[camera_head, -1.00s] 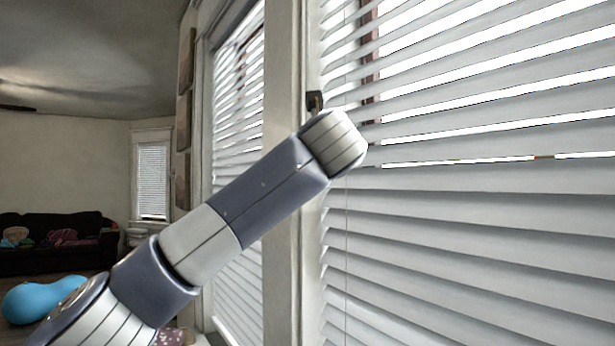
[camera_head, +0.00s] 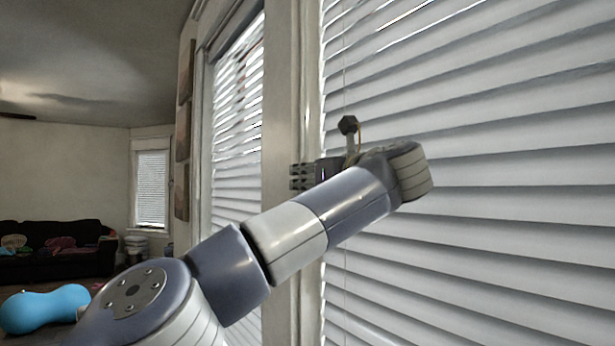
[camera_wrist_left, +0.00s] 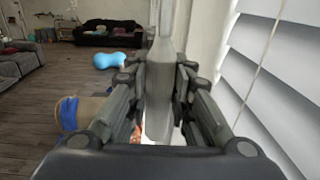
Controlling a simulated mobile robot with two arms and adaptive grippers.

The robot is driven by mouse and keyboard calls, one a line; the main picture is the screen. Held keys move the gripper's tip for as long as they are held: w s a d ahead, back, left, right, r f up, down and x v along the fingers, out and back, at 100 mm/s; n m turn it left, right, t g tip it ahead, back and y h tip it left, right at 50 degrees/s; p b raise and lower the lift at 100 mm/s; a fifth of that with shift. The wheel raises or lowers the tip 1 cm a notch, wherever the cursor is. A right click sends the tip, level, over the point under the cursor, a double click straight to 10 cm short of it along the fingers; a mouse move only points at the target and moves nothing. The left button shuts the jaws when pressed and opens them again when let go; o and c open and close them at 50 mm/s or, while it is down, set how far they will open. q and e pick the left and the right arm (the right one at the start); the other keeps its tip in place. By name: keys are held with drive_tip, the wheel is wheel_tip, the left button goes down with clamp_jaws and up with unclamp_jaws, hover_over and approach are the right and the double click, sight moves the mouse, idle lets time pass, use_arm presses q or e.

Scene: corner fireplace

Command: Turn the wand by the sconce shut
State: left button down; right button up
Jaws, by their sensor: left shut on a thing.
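The wand (camera_wrist_left: 162,88) is a grey, tapered bar that runs upright between my left gripper's fingers in the left wrist view. My left gripper (camera_head: 302,176) is shut on it, with a finger pad on each side, as the left wrist view (camera_wrist_left: 157,76) shows. In the head view the fingers show dark in front of the pale window trim, and I cannot make out the wand there. The near blind (camera_head: 480,225) fills the right of the head view, its slats tilted nearly closed, with thin bright gaps at the top. I see no sconce. My right gripper is out of view.
Pale window trim (camera_head: 283,110) stands between the near blind and a second blind (camera_head: 238,110), which lets light through. The blind is close to my left gripper on the right. A blue peanut-shaped ball (camera_head: 45,308) and a dark sofa (camera_head: 50,245) are far left.

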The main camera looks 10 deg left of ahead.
use_arm(q)
drive_tip(key=c, duration=1.4)
unclamp_jaws()
drive_tip(key=v, duration=1.2)
